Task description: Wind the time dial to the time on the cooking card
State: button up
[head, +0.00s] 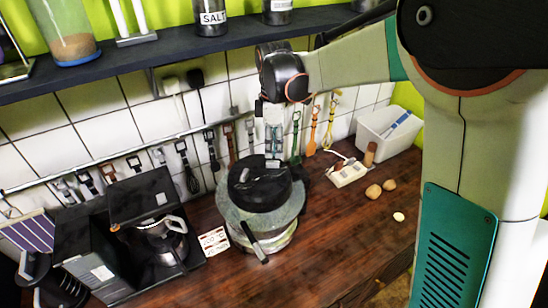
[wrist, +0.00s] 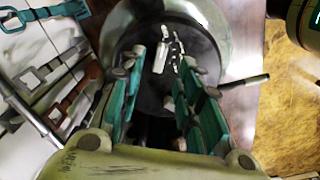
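A round grey-green cooker (head: 232,217) with a dark handle sticking out at its front stands on the counter. A thick black round part (head: 262,190) sits on top of it. In the wrist view this black part (wrist: 145,82) carries small light-grey pieces (wrist: 162,56); I cannot tell which is the time dial's pointer or read any marks. My gripper (head: 272,157) points down over the black part. In the wrist view its teal fingers (wrist: 166,70) are apart with nothing held between them. A white card (head: 214,241) with red print, too small to read, lies left of the cooker.
A black coffee machine with a metal jug (head: 166,240) stands to the left. Utensils hang on the wall rail behind. A white bin (head: 388,133), a socket strip (head: 348,173) and several brown and pale round items (head: 374,191) are right.

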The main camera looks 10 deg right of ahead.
aim_at(274, 162)
jog(key=shift+f, duration=2.75)
jog(key=shift+c, duration=0.6)
grip_shut()
